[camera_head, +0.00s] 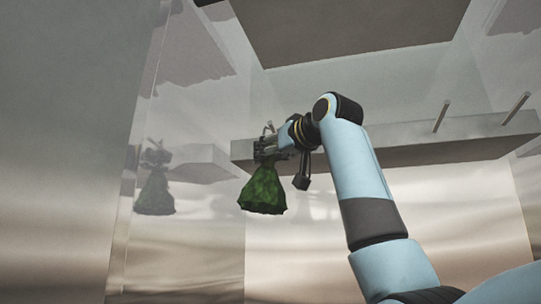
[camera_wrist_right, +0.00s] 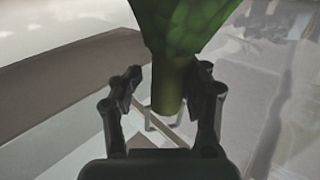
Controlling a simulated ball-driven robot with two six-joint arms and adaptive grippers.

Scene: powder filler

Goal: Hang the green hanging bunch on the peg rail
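The green hanging bunch (camera_head: 263,191) hangs leafy end down in the head view, at the left end of the peg rail (camera_head: 400,154). My right gripper (camera_head: 268,152) is at its top. In the right wrist view, the bunch (camera_wrist_right: 185,25) fills the upper middle, and its stem (camera_wrist_right: 167,92) lies between the two fingers of my right gripper (camera_wrist_right: 166,88). Whether the fingers press on the stem is not clear. A peg (camera_head: 268,128) shows just above the gripper; whether the bunch is on it is hidden. My left gripper is not in view.
Two bare pegs, a middle one (camera_head: 441,116) and a right one (camera_head: 517,108), stand toward the rail's right end. A glossy panel (camera_head: 185,225) at the left mirrors the bunch and gripper. A dark overhead block (camera_head: 350,30) is above the rail.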

